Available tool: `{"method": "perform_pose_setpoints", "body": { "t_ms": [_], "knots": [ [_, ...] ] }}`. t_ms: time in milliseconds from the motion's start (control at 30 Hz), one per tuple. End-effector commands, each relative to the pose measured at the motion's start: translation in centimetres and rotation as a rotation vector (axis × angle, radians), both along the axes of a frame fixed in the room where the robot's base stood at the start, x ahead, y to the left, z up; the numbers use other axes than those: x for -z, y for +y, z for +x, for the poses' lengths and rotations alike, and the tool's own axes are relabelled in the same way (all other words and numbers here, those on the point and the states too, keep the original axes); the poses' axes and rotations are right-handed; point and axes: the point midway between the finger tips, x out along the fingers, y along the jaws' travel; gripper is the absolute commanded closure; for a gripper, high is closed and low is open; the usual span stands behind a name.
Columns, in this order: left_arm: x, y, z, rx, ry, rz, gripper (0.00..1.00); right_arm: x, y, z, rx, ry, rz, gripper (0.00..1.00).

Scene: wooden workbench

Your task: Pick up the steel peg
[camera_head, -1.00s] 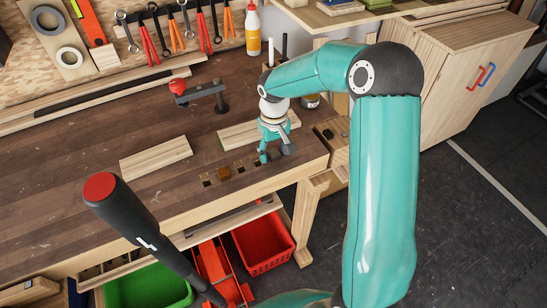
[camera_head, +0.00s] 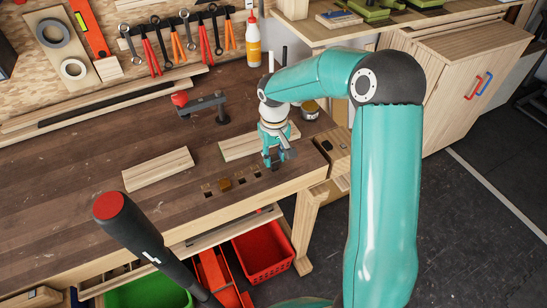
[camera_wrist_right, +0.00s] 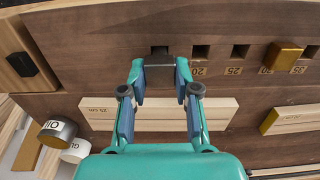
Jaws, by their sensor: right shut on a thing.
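The steel peg (camera_wrist_right: 159,76) is a grey metal block between the fingertips of my right gripper (camera_wrist_right: 159,80) in the wrist view. The fingers press on its two sides. My right gripper (camera_head: 272,160) also shows in the head view, pointing down over the right end of the workbench, where the peg is hard to make out. In the wrist view the peg is just below a dark square hole (camera_wrist_right: 160,50) in the bench. I cannot tell how far it is above the surface. My left gripper is not in view.
A brass peg (camera_wrist_right: 284,57) sits at the row of numbered square holes. A pale board (camera_wrist_right: 160,114) lies beneath the fingers. A second board (camera_head: 158,168) lies farther left. A black clamp-like tool (camera_head: 205,104) and a jar (camera_head: 310,109) stand farther back.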

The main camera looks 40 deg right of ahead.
Motion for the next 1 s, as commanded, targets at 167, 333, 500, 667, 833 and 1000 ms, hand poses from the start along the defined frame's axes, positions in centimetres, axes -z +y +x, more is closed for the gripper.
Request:
{"method": "perform_pose_setpoints", "body": {
  "t_ms": [167, 333, 500, 667, 833, 1000],
  "knots": [
    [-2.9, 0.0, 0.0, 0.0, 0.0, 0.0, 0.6, -3.9, 0.0, 0.1, -0.001, -0.003, -0.001, 1.0],
    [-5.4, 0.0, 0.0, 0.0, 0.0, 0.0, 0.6, -7.5, 0.0, 0.1, 0.0, -0.003, -0.002, 1.0],
    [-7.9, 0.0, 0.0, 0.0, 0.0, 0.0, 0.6, -11.3, 0.0, 0.1, 0.001, -0.003, -0.001, 1.0],
    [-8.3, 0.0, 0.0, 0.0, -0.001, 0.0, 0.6, -13.4, 0.0, 0.2, 0.0, -0.004, -0.001, 1.0],
    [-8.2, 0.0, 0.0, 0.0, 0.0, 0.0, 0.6, -15.3, 0.0, 0.1, -0.001, -0.004, -0.002, 1.0],
    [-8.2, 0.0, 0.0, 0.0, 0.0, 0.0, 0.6, -16.6, 0.0, 0.1, -0.001, -0.002, -0.001, 1.0]
  ]
}}
